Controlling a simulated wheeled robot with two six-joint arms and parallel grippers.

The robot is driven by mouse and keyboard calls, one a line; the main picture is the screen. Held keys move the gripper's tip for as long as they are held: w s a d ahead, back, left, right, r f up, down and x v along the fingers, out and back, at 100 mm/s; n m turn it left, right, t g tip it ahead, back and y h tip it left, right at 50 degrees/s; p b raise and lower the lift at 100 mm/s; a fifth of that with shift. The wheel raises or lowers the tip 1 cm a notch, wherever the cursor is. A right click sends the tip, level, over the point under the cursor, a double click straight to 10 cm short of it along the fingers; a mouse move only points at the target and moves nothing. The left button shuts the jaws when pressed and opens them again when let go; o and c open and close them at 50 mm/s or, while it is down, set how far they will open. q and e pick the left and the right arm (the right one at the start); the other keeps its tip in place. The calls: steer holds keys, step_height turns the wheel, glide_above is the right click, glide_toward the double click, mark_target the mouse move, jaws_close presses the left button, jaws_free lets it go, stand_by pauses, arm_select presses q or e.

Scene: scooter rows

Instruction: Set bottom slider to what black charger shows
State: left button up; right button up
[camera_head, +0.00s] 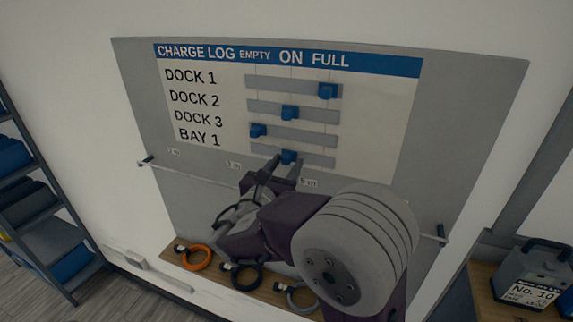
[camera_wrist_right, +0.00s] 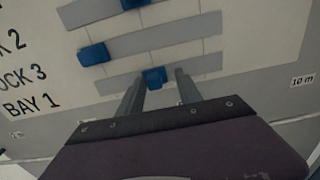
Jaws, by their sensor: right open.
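The charge log board (camera_head: 400,95) hangs on the wall, with columns EMPTY, ON and FULL and rows DOCK 1, DOCK 2, DOCK 3 and BAY 1. The bottom slider, a blue knob (camera_head: 289,156) in the BAY 1 row, sits under ON. It also shows in the right wrist view (camera_wrist_right: 154,77). My right gripper (camera_head: 276,170) is open just below and in front of it; in the wrist view the fingers lie either side of the knob's lower side. I cannot tell whether they touch it. No black charger is recognisable. My left gripper is out of view.
The DOCK 1 knob (camera_head: 328,91) is under FULL, the DOCK 2 knob (camera_head: 290,112) under ON, and the DOCK 3 knob (camera_head: 258,130) under EMPTY. Coiled cables, one orange (camera_head: 197,257), lie on a wooden ledge below. A grey box labelled No. 10 (camera_head: 535,275) stands at right, shelves at left.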

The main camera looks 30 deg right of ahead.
steer(key=b+v, duration=0.2)
steer(key=v, duration=0.6)
steer(key=s+d+f+m+g+y+b, duration=0.25)
steer(key=s+f+m+g, duration=0.2)
steer(key=f, duration=0.75)
steer(key=s+d+f+m+g+y+b, duration=0.1)
steer(key=s+d+f+m+g+y, duration=0.25)
steer(key=f, duration=0.75)
steer(key=s+a+f+m+g+y+b, duration=0.1)
steer(key=a+f+m+y, duration=0.3)
steer(key=m, duration=0.5)
steer(key=s+a+f+m+g+y+b, duration=0.1)
steer(key=s+a+f+m+y, duration=0.2)
steer(key=a+f+m, duration=0.3)
step_height(320, 180, down, 3)
steer(key=m+y, duration=0.1)
steer(key=m, duration=0.2)
steer(key=shift+a, duration=0.3)
